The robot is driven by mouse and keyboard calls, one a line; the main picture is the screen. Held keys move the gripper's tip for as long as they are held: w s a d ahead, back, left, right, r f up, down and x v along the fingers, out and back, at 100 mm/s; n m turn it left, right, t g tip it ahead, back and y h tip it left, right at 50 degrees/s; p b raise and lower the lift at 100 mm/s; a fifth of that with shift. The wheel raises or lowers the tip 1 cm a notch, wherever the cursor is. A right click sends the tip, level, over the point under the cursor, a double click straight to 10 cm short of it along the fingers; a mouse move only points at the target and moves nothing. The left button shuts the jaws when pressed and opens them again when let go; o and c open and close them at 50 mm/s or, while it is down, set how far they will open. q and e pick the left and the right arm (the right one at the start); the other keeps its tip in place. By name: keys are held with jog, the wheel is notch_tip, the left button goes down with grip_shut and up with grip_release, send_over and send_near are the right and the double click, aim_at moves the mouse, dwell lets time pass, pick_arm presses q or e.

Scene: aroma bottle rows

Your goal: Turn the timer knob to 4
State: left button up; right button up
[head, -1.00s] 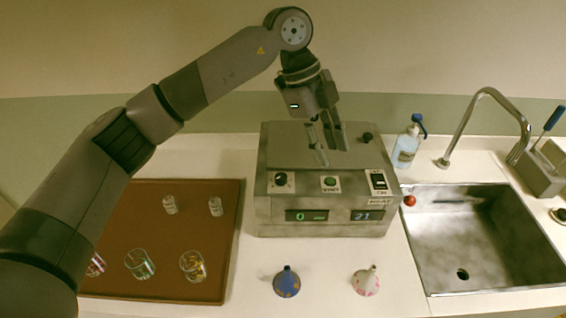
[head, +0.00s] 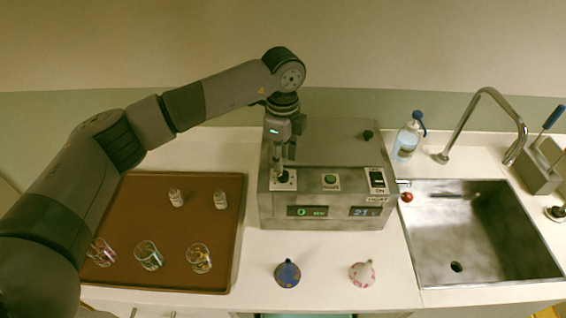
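The machine (head: 330,212) is a grey metal box on the counter. Its timer knob is at the front left of the sloped panel, on a white plate (head: 291,185), and is mostly hidden by my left gripper. My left gripper (head: 281,172) points down with its fingertips at the knob. Whether its fingers are open or pressed on the knob cannot be made out. The left display (head: 307,211) shows a 0 and the right display (head: 365,211) shows 21. My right gripper is not in view.
A green start button (head: 330,180) and a black switch (head: 377,178) sit right of the knob. A brown tray (head: 160,215) with glasses and small bottles is at left. A blue flask (head: 287,274) and a white flask (head: 362,275) stand in front. A sink (head: 480,230) is at right.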

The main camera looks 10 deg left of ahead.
aim_at(283, 174)
pick_arm(q)
jog(key=shift+f+p, duration=0.7)
jog(key=shift+f, duration=1.75)
grip_shut()
